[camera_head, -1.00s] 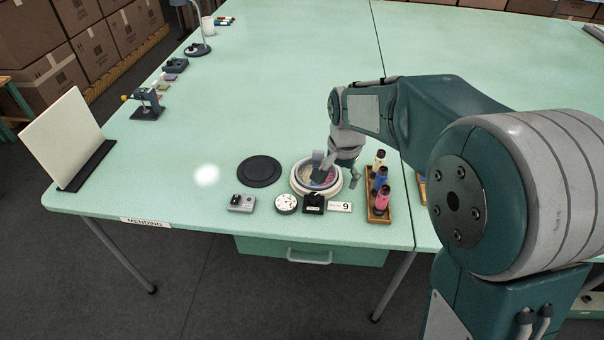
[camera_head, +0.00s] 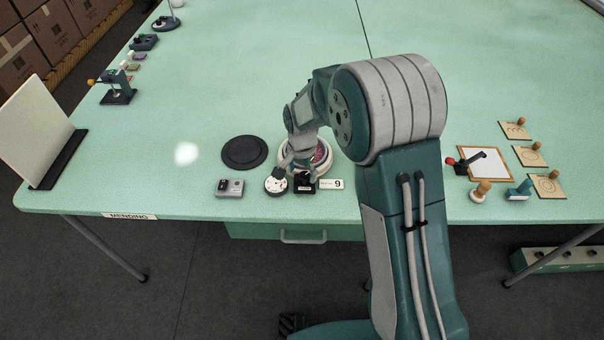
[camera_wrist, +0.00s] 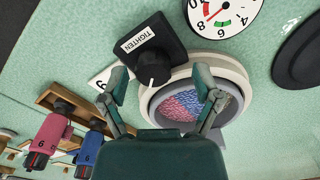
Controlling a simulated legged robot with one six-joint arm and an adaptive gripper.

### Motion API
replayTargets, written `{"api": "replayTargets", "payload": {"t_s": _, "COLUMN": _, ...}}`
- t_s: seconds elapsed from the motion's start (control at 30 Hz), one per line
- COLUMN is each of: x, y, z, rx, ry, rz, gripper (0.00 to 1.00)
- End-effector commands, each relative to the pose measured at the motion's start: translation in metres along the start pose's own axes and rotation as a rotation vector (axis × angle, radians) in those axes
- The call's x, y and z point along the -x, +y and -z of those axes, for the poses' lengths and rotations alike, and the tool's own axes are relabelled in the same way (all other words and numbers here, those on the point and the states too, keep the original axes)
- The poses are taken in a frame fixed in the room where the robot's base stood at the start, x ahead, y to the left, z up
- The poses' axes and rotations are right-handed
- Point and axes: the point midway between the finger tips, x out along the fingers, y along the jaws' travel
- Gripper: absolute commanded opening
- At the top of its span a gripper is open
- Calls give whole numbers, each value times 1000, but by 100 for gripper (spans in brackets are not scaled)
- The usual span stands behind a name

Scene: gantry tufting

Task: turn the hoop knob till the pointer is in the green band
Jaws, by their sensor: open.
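The hoop knob (camera_wrist: 154,68) is black with a white line, on a black block labelled TIGHTEN (camera_wrist: 140,38). In the head view the knob block (camera_head: 304,184) sits at the table's front, partly under my gripper (camera_head: 298,172). In the wrist view my gripper (camera_wrist: 163,92) is open, its two fingers spread on either side below the knob, holding nothing. The round white gauge (camera_wrist: 235,20) has red and green bands and is cut off at the top; I cannot tell exactly where its pointer lies. In the head view the gauge (camera_head: 275,185) is left of the knob.
The hoop (camera_wrist: 187,105) with pink and blue tufting is beside the knob. A number 9 card (camera_head: 332,184) is right of it. A grey box (camera_head: 229,188) and black disc (camera_head: 244,152) lie left.

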Motion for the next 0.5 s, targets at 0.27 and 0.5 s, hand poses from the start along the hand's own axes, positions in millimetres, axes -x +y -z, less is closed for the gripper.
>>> {"api": "replayTargets", "payload": {"t_s": 0.27, "x": -10, "y": 3, "z": 2, "rx": -1, "ry": -1, "rz": 3, "gripper": 82}}
{"api": "replayTargets", "payload": {"t_s": 0.5, "x": -11, "y": 0, "z": 0, "rx": -1, "ry": 0, "rz": 0, "gripper": 33}}
